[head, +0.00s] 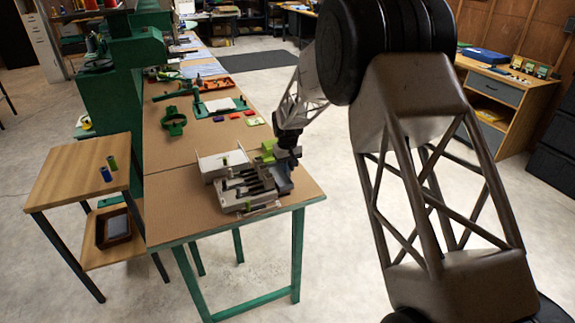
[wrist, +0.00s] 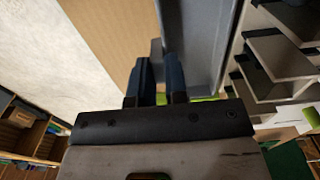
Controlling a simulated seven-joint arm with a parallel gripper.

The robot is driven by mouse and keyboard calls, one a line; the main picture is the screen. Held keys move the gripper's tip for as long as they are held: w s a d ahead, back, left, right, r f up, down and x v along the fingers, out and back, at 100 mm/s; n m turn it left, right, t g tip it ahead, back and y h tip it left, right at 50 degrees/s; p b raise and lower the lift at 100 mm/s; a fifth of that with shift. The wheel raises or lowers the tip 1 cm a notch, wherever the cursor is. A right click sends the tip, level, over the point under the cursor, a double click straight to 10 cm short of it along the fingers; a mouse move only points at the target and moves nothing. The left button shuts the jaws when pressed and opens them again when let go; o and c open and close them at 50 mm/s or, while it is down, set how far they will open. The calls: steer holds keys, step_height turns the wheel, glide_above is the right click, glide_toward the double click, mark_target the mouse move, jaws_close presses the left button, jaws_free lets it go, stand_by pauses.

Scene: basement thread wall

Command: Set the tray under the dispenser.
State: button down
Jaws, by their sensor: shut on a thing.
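My gripper (head: 283,158) is over the near end of the long workbench, at the right side of the dispenser (head: 245,186), a pale grey unit with dark slots. In the wrist view its two dark fingers (wrist: 159,82) are close together, shut on the near-side wall of a grey tray (wrist: 200,35). The tray's smooth inside runs up the picture. The dispenser's stepped pale plates (wrist: 280,55) are right of the tray. In the head view the tray is mostly hidden or hard to tell from the dispenser. I cannot tell whether the tray touches the bench.
The brown bench top (head: 180,205) is bare at its near left corner. Green tools (head: 173,122) and small coloured blocks (head: 235,116) lie farther back. A side table (head: 75,172) on the left holds two small cylinders; a dark box (head: 114,228) sits on its shelf.

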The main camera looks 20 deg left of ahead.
steer(key=shift+f, duration=0.75)
steer(key=c, duration=1.1)
jaws_free()
steer(key=shift+o, duration=0.2)
steer(key=shift+r, duration=0.1)
steer(key=shift+r, duration=3.4)
steer(key=shift+d+r, duration=0.1)
